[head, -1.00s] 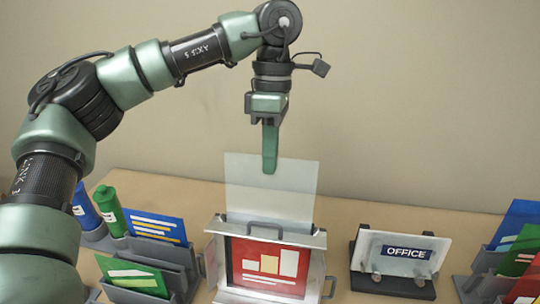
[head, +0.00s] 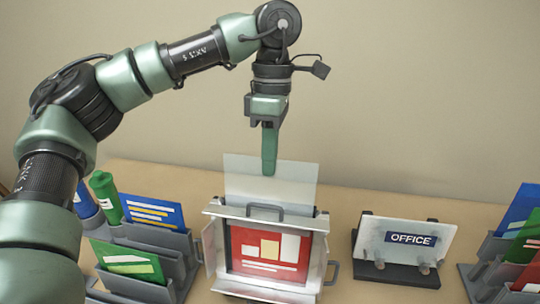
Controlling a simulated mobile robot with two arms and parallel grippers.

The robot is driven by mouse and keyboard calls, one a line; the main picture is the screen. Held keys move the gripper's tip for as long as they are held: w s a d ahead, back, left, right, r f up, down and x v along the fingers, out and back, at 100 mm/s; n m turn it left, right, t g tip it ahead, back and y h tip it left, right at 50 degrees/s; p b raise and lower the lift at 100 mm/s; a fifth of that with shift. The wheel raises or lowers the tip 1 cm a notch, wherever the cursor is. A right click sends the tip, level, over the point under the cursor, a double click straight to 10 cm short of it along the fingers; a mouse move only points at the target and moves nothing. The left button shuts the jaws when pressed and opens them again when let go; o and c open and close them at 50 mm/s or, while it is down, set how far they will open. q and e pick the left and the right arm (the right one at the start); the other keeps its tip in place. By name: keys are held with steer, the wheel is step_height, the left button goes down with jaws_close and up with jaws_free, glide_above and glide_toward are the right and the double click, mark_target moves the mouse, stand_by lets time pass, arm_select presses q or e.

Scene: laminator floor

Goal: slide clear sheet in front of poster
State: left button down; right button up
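The clear sheet (head: 295,182) is a pale, see-through upright panel. My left gripper (head: 269,167) points down from above and is shut on its top edge, with one finger in front. The sheet's lower part is hidden behind the top bar of a silver frame (head: 217,208) with a dark handle. The red poster (head: 244,262) with white and yellow blocks shows upright in that frame. I cannot tell whether the sheet's hidden edge is in front of the poster or behind it. My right gripper is not in view.
An OFFICE sign (head: 408,239) stands on a black base (head: 395,276) at right. Grey racks with blue, green and red cards stand at far right and left. A green bottle (head: 106,200) is by the left rack. A beige wall rises behind the table.

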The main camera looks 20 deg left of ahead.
mark_target(269, 185)
arm_select(q)
steer(key=shift+s+d+f+b, duration=0.1)
steer(key=shift+s+f+b, duration=0.05)
steer(key=shift+f+b, duration=0.75)
steer(key=shift+s+a+f+b, duration=0.1)
steer(key=shift+s+f+b, duration=0.1)
steer(key=shift+f+b, duration=0.6)
steer(key=shift+s+d+f+b, duration=0.15)
steer(key=shift+f+b, duration=0.35)
steer(key=shift+f, duration=0.75)
steer(key=c, duration=1.6)
jaws_free()
steer(key=shift+w+r, duration=0.1)
steer(key=shift+r, duration=0.2)
steer(key=r, duration=0.4)
steer(key=w+r, duration=0.1)
steer(key=r, duration=0.2)
steer(key=shift+a+r, duration=0.1)
steer(key=shift+a, duration=0.1)
